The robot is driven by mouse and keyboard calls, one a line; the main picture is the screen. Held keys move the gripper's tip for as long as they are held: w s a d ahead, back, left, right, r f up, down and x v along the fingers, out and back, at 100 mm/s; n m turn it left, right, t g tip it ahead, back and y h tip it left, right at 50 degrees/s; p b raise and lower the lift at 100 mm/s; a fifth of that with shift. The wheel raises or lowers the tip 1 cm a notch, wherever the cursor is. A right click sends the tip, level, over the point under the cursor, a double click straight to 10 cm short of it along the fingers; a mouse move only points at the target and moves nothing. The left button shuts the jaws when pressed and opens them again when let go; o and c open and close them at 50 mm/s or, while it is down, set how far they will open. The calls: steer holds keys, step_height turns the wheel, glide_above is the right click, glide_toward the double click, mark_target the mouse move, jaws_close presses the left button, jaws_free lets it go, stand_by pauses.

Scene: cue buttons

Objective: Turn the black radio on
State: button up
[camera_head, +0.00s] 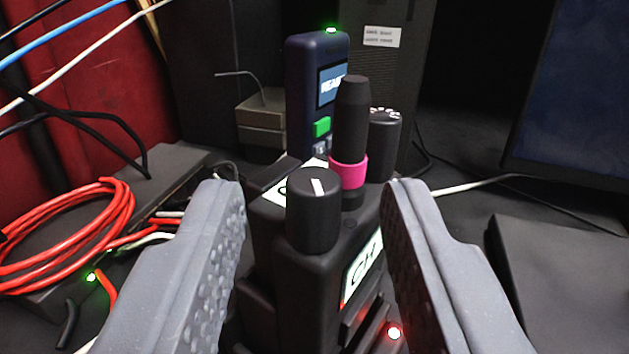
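The black radio (290,252) stands upright in the middle of the camera_head view. On its top are a round black knob (313,222) with a white mark, a stubby black antenna (350,115) with a pink band, and a second, ridged knob (384,150) behind. A red light (394,332) glows low at its right. My gripper (315,200) is open, with one grey finger on each side of the radio and the front knob between them. Gaps show between the fingertips and the knob. The radio's lower part is cut off by the picture's edge.
A dark blue handheld device (305,100) with a lit screen and green light stands behind the radio. Coiled red cable (75,235) and other wires lie at left. A dark screen (575,90) and a flat black box (560,285) are at right.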

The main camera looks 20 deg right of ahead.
steer(key=shift+w+d, duration=0.1)
steer(key=shift+w, duration=0.05)
jaws_close()
